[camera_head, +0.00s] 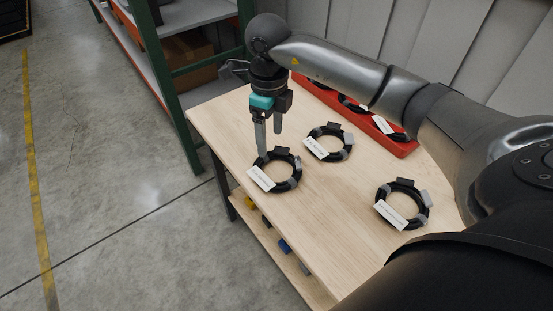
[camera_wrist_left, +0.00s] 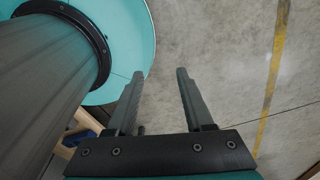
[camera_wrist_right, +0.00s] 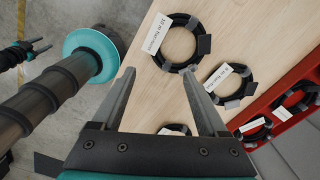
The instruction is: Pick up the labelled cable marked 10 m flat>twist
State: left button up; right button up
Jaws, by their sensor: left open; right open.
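Three black cable coils with white labels lie on the wooden table: a near-left coil (camera_head: 293,183), a middle coil (camera_head: 347,143) and a right coil (camera_head: 424,213). In the right wrist view, one coil (camera_wrist_right: 161,53) has a label that seems to begin with 10 m; the rest is too small to read surely. My right gripper (camera_head: 270,143) is open and empty, above the table by the near-left coil. My left gripper (camera_wrist_left: 160,74) is open and empty over the floor.
A red tray (camera_head: 402,151) with more labelled coils stands at the table's back edge, against a grey panelled wall. A green-framed shelf (camera_head: 168,75) stands beyond the table's far end. A lower shelf (camera_head: 262,240) under the table holds small items. The table (camera_head: 340,240) is bare between coils.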

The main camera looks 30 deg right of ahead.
jog(key=b, duration=0.1)
send_over(268, 181)
jog(key=f, duration=0.9)
jog(key=shift+s+d+f, duration=0.1)
jog(key=shift+s+d, duration=0.1)
jog(key=shift+d, duration=0.1)
jog(key=shift+w+a+f+b, duration=0.1)
jog(key=shift+a+f+b, duration=0.1)
jog(key=shift+f, duration=1.25)
jog(key=shift+a+f+b, duration=0.2)
jog(key=shift+f, duration=1.2)
pick_arm(q)
jog(key=shift+s+a+f, duration=0.15)
jog(key=shift+s+f, duration=0.15)
jog(key=shift+f, duration=0.2)
jog(key=shift+s+a+f, duration=0.1)
jog(key=shift+s+f, duration=0.15)
jog(key=shift+f, duration=0.25)
pick_arm(e)
jog(key=shift+c, duration=0.3)
pick_arm(q)
jog(key=shift+s, duration=0.1)
pick_arm(e)
grip_shut()
